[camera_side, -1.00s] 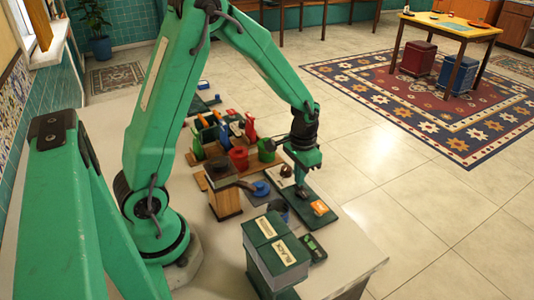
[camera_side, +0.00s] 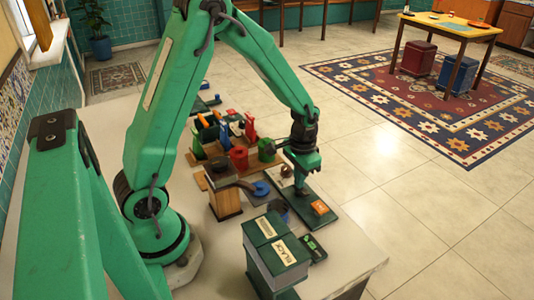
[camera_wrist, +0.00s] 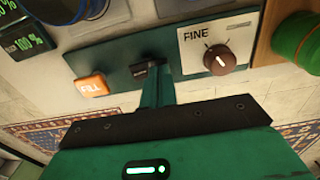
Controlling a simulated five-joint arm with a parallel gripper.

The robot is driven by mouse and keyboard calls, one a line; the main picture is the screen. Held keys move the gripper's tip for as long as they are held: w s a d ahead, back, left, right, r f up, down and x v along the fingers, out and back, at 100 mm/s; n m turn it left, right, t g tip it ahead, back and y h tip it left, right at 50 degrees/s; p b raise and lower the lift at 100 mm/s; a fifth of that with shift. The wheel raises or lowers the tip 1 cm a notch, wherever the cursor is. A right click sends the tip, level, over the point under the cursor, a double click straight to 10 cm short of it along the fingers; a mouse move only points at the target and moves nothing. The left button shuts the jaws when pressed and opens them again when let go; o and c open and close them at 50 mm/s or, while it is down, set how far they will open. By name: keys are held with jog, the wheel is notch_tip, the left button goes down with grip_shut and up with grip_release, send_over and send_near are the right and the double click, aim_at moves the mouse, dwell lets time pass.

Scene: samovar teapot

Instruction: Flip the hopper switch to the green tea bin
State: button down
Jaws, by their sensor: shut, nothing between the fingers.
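My gripper (camera_side: 300,190) is shut and empty, pointing down over a dark green panel (camera_side: 317,221). In the wrist view the closed fingers (camera_wrist: 157,72) reach a small black switch (camera_wrist: 145,71) on the panel (camera_wrist: 118,55). They overlap its right part, and I cannot tell whether they touch it. An orange FILL button (camera_wrist: 91,85) lies left of the switch. It also shows in the side view (camera_side: 320,207). Two dark green-topped bins (camera_side: 276,253) stand in front; one label reads BLACK, the other is too small to read. The switch is hidden in the side view.
A white plate marked FINE with a brown knob (camera_wrist: 216,60) sits right of the fingers. A green round object (camera_wrist: 297,38) is farther right. A wood-based grinder (camera_side: 224,190) and red and green canisters (camera_side: 239,157) crowd the counter on the left.

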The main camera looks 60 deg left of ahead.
jog(key=shift+f, duration=0.15)
jog(key=shift+r, duration=3.55)
jog(key=shift+r, duration=0.1)
jog(key=s+d+r+t, duration=0.1)
jog(key=s+r+t, duration=0.1)
jog(key=s+r, duration=0.5)
jog(key=s+d+r+t, duration=0.2)
jog(key=s+r+t, duration=0.1)
jog(key=s+r, duration=0.5)
jog(key=shift+s+d+t, duration=0.3)
jog(key=shift+s, duration=0.4)
